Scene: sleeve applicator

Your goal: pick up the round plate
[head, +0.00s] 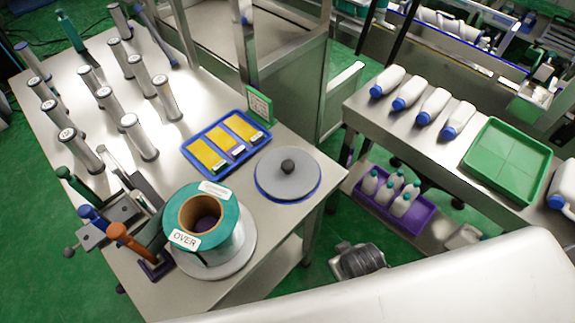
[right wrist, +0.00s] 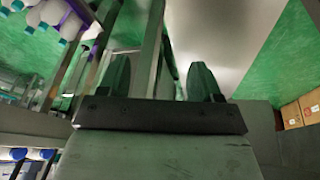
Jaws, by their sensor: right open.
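The round plate (head: 270,176) is a grey disc with a blue rim and a dark knob (head: 288,167) in its middle. It lies flat on the near right corner of the metal table (head: 222,285) in the head view. My right gripper (right wrist: 162,78) shows in the right wrist view with its two dark fingers apart and nothing between them. The plate is not seen in that view. Neither gripper shows in the head view.
A teal roll (head: 229,238) on a pale disc stands close left of the plate. A blue tray (head: 187,151) with yellow packs and a green-framed sign (head: 260,105) are behind it. Several metal cylinders fill the table's left. A side bench (head: 408,125) holds bottles and a green tray (head: 473,165).

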